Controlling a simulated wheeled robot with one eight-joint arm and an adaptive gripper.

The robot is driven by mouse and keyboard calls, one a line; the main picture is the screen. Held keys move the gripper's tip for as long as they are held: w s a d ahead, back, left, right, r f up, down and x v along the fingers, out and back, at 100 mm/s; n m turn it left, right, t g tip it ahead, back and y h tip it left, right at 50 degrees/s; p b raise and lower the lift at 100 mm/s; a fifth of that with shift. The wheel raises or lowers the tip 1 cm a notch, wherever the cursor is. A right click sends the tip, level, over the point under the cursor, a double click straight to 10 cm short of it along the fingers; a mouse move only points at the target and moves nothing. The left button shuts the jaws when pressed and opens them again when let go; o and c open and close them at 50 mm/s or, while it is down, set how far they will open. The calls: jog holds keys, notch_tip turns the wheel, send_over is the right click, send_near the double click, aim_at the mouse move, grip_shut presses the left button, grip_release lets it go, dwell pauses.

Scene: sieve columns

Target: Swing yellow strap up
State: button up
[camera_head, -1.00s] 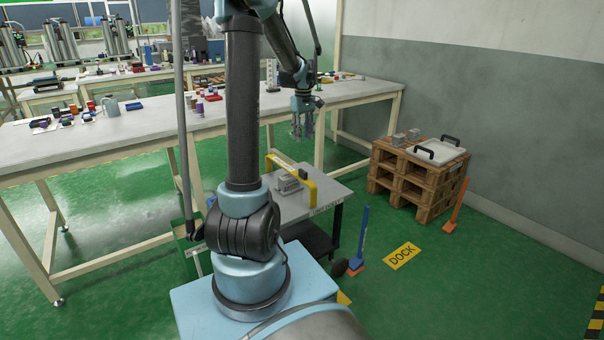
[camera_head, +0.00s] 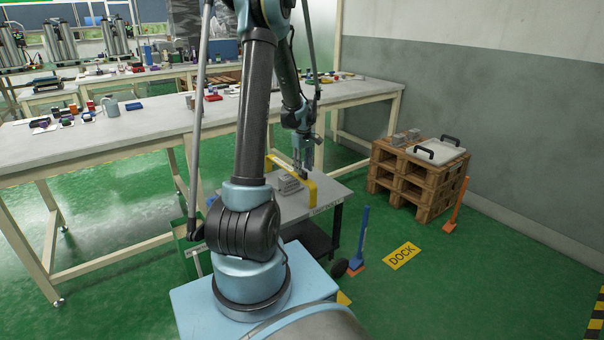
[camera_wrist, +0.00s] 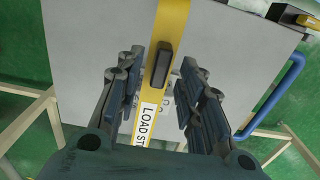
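My gripper (camera_wrist: 157,95) is open, with one finger on each side of the strap and a visible gap on both sides. In the head view my gripper (camera_head: 304,170) points down just above the strap's right part. The strap's far end is partly hidden by my arm.
A long workbench (camera_head: 150,131) with small parts stands behind the cart. A blue handle (camera_wrist: 276,97) is at the cart's side. A blue post (camera_head: 362,235) and a wooden pallet stack (camera_head: 415,180) stand to the right.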

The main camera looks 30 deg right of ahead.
jog(key=shift+f, duration=1.5)
jog(key=shift+c, duration=0.6)
grip_shut()
